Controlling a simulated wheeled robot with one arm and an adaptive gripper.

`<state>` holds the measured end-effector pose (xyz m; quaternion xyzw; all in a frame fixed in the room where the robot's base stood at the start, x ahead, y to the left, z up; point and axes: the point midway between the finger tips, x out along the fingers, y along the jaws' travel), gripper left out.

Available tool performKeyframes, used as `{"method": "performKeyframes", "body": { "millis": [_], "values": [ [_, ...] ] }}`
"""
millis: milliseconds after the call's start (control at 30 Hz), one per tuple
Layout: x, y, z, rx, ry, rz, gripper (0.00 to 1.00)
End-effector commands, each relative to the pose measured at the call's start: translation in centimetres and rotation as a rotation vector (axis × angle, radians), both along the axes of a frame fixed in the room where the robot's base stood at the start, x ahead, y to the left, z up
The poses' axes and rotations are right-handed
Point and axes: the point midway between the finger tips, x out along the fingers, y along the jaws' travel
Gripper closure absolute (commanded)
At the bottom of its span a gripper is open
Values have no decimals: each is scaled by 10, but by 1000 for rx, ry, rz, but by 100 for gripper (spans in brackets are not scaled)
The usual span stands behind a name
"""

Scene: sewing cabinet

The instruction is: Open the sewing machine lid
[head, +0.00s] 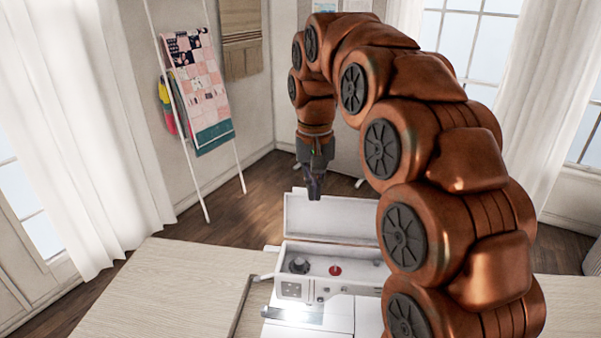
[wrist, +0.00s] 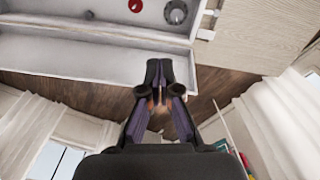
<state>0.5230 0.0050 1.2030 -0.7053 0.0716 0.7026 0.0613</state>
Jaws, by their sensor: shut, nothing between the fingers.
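The white sewing machine (head: 310,292) sits in the wooden cabinet top. Its lid (head: 325,219) stands raised and upright along the back edge, so the top compartment is open. A red round part (head: 335,270) and a dark grey knob (head: 299,265) show inside; both also show in the wrist view, the red part (wrist: 135,5) and the knob (wrist: 175,12). My gripper (head: 314,194) points down above and behind the raised lid, apart from it as far as I can tell. In the wrist view my gripper (wrist: 158,72) is shut and empty, close to the lid (wrist: 80,52). My arm hides the machine's right end.
The wooden table top (head: 165,285) is clear to the left of the machine. A white ladder rack with a patchwork quilt (head: 200,90) leans against the wall behind. White curtains (head: 90,130) hang at the left. Bare floor lies behind the table.

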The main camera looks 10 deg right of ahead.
Motion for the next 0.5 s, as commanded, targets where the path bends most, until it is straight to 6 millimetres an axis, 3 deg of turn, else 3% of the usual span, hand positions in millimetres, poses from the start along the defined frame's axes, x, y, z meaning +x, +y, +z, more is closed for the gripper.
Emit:
{"method": "performKeyframes", "body": {
  "millis": [200,500],
  "values": [
    [60,-2,25,-2,-34,-69,100],
    [116,-6,43,-8,-72,-164,100]
  ]
}}
